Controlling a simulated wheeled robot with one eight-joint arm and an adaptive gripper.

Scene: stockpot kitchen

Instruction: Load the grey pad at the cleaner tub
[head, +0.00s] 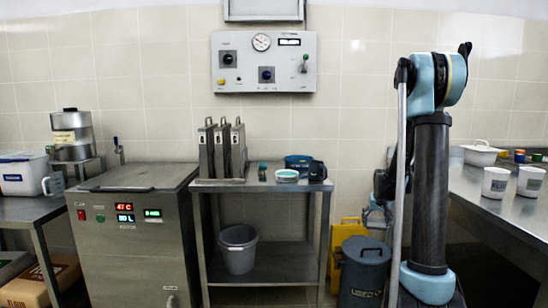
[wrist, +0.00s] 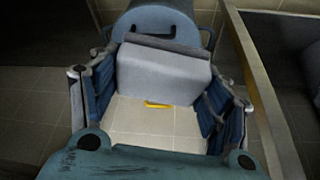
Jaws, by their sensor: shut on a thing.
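My gripper (wrist: 160,90) is shut on a grey pad (wrist: 165,72), a pale grey block with a darker strip along its top edge, between the two blue fingers. In the head view my gripper (head: 376,218) hangs low beside my arm, right of the middle table and above the blue-grey bin; the pad cannot be made out clearly there. A small round tub with a teal rim and pale contents (head: 287,175), possibly the cleaner tub, stands on the middle table, apart from my gripper. No label on it can be read.
The steel middle table (head: 262,187) also holds upright grey plates (head: 222,150), a blue bowl (head: 298,160) and a dark object (head: 317,171). A lidded bin (head: 364,270) and yellow board (head: 340,240) stand on the floor. The right counter (head: 500,195) holds white cups (head: 496,182).

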